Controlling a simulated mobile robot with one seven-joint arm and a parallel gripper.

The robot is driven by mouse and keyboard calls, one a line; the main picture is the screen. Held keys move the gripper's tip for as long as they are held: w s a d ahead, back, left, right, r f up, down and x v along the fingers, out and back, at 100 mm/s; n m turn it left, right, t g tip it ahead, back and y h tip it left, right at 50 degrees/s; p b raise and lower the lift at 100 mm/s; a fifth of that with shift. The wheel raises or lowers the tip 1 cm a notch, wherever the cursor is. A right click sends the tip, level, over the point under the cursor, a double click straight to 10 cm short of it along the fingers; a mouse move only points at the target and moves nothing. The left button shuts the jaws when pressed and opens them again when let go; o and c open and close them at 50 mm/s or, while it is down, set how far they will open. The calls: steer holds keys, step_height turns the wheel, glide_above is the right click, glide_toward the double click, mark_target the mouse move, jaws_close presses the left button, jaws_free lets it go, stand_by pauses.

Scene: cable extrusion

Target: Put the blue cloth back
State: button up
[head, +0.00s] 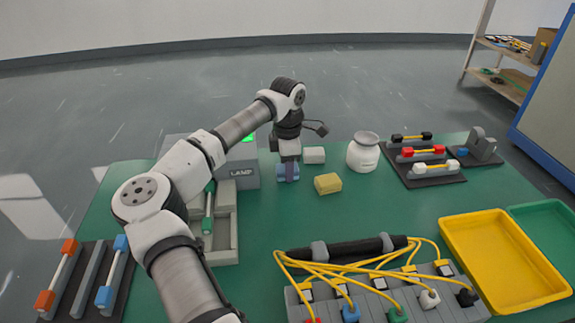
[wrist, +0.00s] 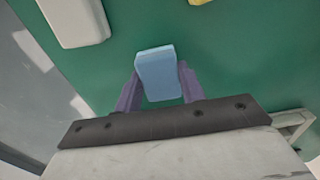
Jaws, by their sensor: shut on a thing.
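The blue cloth (wrist: 158,72) is a small, folded, block-like piece between the two purple fingers of my gripper (wrist: 160,88) in the wrist view. In the head view my gripper (head: 288,173) points straight down near the back middle of the table, shut on the blue cloth (head: 282,177). The cloth is at or just above the green table top; I cannot tell if it touches. A white cloth (head: 314,155) lies just to its right and behind, and a yellow cloth (head: 328,183) lies to its right, nearer the front.
A white jar (head: 363,152) stands right of the cloths. The grey LAMP box (head: 242,172) is close on the left. A cable rack (head: 385,299) fills the front middle, with a yellow tray (head: 503,262) to its right. Green table (head: 400,205) is free in the middle.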

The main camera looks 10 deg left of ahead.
steer(key=shift+f, duration=0.15)
steer(key=o, duration=0.9)
step_height(320, 180, up, 12)
steer(key=shift+r+b, duration=0.25)
steer(key=shift+b, duration=0.1)
